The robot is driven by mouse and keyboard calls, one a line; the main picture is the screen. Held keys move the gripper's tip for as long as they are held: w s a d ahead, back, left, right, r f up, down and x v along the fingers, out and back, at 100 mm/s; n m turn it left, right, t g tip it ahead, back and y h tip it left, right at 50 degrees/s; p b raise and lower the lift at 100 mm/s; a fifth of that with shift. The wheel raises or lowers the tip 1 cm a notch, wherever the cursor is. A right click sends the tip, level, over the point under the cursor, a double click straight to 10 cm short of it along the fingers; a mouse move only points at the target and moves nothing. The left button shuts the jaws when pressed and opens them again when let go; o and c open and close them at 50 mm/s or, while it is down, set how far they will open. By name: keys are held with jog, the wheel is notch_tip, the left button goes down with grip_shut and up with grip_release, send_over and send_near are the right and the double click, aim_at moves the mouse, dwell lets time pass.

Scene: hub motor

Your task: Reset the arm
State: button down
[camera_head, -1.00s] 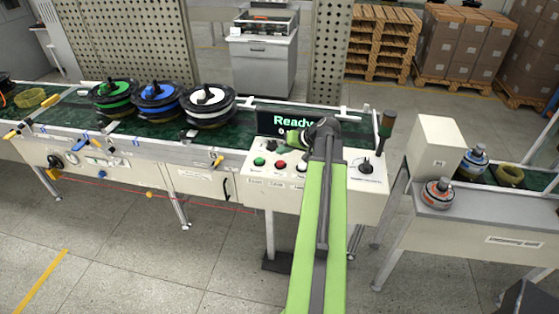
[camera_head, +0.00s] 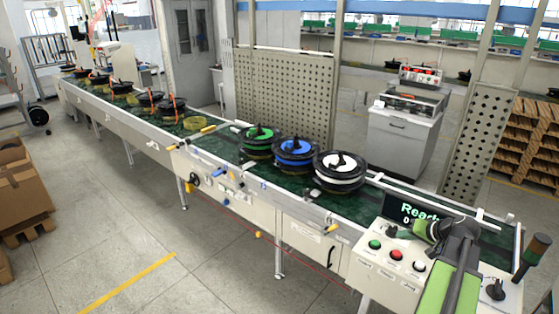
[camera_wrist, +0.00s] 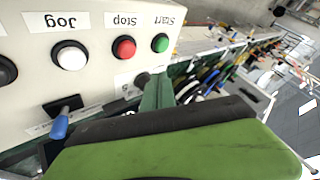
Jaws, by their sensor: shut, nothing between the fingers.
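My green arm reaches up from the lower right of the head view over a white control box (camera_head: 385,280). My gripper (camera_head: 393,231) points left there, just above the box and in front of the "Ready" display (camera_head: 420,213). In the wrist view my gripper (camera_wrist: 150,83) is shut with nothing in it, close to the panel. That view shows the panel upside down, with a green Start button (camera_wrist: 160,42), a red Stop button (camera_wrist: 124,47) and a white Jog button (camera_wrist: 70,56). I cannot tell whether the gripper touches the panel.
A long conveyor (camera_head: 225,160) runs to the back left. Green (camera_head: 258,143), blue (camera_head: 296,155) and white (camera_head: 340,172) reels stand on it. An upright dark-handled lever (camera_head: 533,253) stands right of my arm. The floor (camera_head: 210,270) in front is clear.

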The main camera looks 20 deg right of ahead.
jog(key=w+a+n+g+y, duration=0.1)
jog(key=w+a+n, duration=0.1)
jog(key=w+a, duration=0.5)
jog(key=w+a+f+n+g+y, duration=0.1)
jog(key=w+a+n, duration=0.1)
jog(key=a, duration=1)
jog(key=w+a+n+y, duration=0.1)
jog(key=w+a+n, duration=0.1)
jog(key=w+a, duration=0.5)
jog(key=s+a+f+n+g, duration=0.2)
jog(key=a, duration=0.8)
jog(key=s+a+f+n+g, duration=0.1)
jog(key=s+a+f+g, duration=0.15)
jog(key=a, duration=0.85)
jog(key=s+a+f+g+h, duration=0.1)
jog(key=s+a+h, duration=0.1)
jog(key=s+a, duration=0.3)
jog(key=s+d, duration=0.1)
jog(key=s+d+m+g+h, duration=0.1)
jog(key=d, duration=0.1)
jog(key=s+d+h, duration=0.1)
jog(key=shift+s+d+f+m+g, duration=0.25)
jog(key=shift+d+f+m+g, duration=0.05)
jog(key=shift+d+f+g, duration=0.1)
